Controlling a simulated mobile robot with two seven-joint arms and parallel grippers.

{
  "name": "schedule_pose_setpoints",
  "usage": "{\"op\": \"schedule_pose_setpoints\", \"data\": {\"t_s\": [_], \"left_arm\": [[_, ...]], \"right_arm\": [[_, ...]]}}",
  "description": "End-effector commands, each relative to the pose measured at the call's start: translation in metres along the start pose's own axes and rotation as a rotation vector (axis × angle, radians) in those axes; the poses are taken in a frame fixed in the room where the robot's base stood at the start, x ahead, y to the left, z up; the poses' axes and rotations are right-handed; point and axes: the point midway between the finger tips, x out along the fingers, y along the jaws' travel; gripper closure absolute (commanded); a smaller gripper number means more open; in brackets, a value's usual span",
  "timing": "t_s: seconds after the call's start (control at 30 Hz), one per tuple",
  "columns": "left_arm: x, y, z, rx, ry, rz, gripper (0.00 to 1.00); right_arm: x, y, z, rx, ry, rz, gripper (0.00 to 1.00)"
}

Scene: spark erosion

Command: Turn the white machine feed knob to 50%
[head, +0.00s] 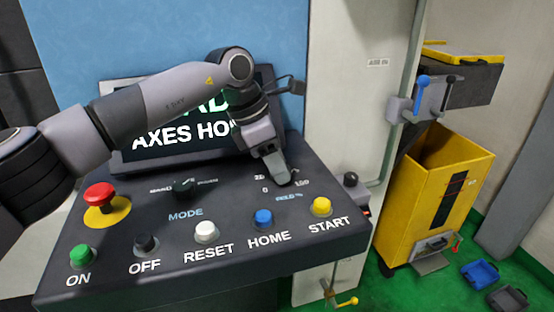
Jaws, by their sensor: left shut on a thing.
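The machine's sloping dark control panel (330,235) fills the lower middle of the head view. My left gripper (277,177) reaches down to the feed dial at the panel's right rear and is shut on the feed knob. The gripper's fingers hide the knob, so I cannot tell where its pointer stands. Dial numbers around it show partly, with 0 on the left and 100 on the right. A blue feed % label (289,197) is printed below it. My right gripper is not in view.
A mode knob (183,187) and a red emergency stop (99,196) are on the left. A front row holds green, black, white, blue and yellow buttons. Behind my left arm stands a screen (160,140). A yellow bin (420,200) stands at right on the green floor.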

Motion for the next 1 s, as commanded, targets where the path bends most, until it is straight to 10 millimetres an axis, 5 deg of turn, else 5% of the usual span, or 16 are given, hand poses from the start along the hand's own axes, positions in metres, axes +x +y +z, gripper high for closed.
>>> {"op": "schedule_pose_setpoints", "data": {"t_s": [0.27,0.3,0.37,0.7,1.0], "left_arm": [[-0.001,0.001,0.001,0.0,-0.001,0.004,0.88],[-0.001,0.001,0.001,0.0,-0.001,0.004,0.48],[-0.001,0.001,0.001,0.0,-0.001,0.004,0.32],[-0.004,0.001,0.0,-0.001,0.0,0.003,0.32],[-0.048,0.001,0.0,-0.001,-0.002,0.006,0.32]], "right_arm": [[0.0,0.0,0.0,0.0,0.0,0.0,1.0],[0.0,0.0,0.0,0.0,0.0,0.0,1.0],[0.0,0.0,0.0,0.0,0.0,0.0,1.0],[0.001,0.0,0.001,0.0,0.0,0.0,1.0],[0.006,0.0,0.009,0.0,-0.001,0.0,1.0]]}}
